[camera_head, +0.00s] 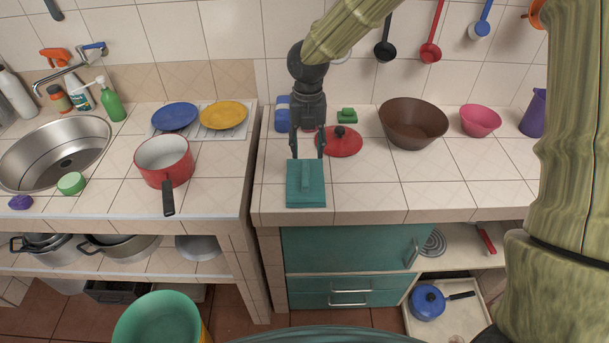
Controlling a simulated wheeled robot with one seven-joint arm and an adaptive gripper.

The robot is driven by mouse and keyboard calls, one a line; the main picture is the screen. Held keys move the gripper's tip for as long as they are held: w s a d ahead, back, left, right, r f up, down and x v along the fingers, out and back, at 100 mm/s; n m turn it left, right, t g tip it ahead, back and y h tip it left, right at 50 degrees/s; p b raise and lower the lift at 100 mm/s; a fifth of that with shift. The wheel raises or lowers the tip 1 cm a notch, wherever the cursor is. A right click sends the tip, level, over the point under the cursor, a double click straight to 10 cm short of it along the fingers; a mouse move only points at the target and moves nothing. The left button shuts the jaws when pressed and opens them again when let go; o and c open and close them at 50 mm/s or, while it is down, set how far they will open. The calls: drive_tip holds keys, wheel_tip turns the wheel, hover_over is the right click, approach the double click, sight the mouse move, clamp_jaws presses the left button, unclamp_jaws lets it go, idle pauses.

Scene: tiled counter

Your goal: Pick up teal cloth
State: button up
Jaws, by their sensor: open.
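The teal cloth (292,194) lies flat near the front edge of the right counter, folded into a rough square with a raised strip along its middle. My gripper (306,156) points down at the cloth's far edge, with its two fingers spread apart to the left and right of the raised strip's line. Nothing shows between the fingers. I cannot tell from this view whether the fingertips touch the cloth or hover above it.
A red lid (343,143) lies close to the right of my gripper, with a green item (347,116) behind it and a blue item (282,118) to the left. A brown bowl (412,125) stands farther right. A gap separates the left counter with the red pot (165,160).

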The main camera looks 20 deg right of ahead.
sight(306, 172)
drive_tip(key=f, duration=0.3)
drive_tip(key=shift+w+a+f, duration=0.1)
drive_tip(key=shift+a+f, duration=0.15)
drive_tip(key=shift+f, duration=0.05)
drive_tip(key=shift+s+f+p, duration=0.2)
drive_tip(key=shift+f+p, duration=0.4)
drive_tip(key=shift+p, duration=0.05)
drive_tip(key=shift+w+f+p, duration=0.1)
drive_tip(key=shift+f+p, duration=0.45)
drive_tip(key=shift+f, duration=1.5)
clamp_jaws()
